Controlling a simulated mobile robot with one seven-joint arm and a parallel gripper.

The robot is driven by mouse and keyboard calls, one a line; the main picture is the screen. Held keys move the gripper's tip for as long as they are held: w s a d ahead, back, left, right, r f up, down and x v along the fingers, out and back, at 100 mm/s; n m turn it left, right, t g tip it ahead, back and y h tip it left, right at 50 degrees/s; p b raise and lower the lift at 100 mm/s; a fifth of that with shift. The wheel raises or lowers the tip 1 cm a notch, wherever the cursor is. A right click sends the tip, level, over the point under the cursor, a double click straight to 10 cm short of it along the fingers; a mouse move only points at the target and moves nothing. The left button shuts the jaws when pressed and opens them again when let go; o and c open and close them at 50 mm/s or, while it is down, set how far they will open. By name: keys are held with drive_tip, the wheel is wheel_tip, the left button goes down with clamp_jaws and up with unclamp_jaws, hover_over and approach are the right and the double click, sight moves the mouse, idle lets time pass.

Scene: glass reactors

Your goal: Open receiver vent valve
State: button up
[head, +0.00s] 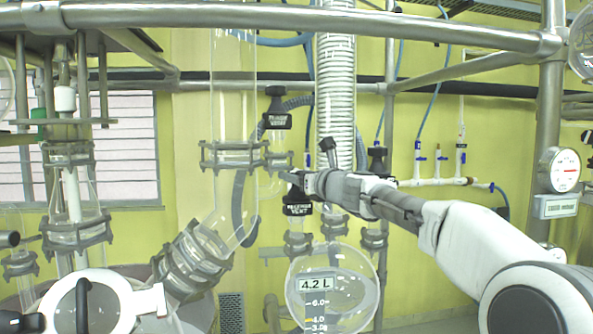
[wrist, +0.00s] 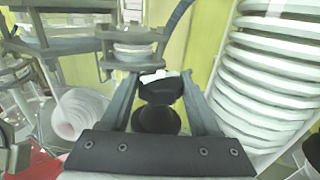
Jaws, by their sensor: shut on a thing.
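A black valve knob (head: 297,199) with a dark label sits on glass pipework above the round 4.2 L flask (head: 332,285). The label's lower word looks like "VENT"; its upper word is too blurred to read surely. My gripper (head: 292,181) reaches in from the right and is at the top of this knob. In the wrist view, the two fingers of my gripper (wrist: 159,84) lie on either side of the black knob (wrist: 158,118) and are shut on it. The fingers partly hide the knob's sides, and its turned position cannot be told.
A similar labelled black knob (head: 277,108) stands above and left. A white ribbed condenser coil (head: 337,88) rises close behind my gripper, at right in the wrist view (wrist: 265,75). A wide glass column (head: 234,90) stands left. A steel rail (head: 300,19) crosses above.

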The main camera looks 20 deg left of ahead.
drive_tip(key=shift+r+n+g+y+p, duration=0.2)
drive_tip(key=shift+n+g+y+p, duration=0.95)
drive_tip(key=shift+g+p, duration=0.7)
drive_tip(key=shift+f+n+g+p, duration=0.15)
drive_tip(key=shift+n+g+p, duration=0.2)
drive_tip(key=shift+n, duration=0.1)
drive_tip(key=o, duration=1.1)
drive_tip(key=shift+s+a, duration=0.1)
drive_tip(key=shift+f, duration=0.1)
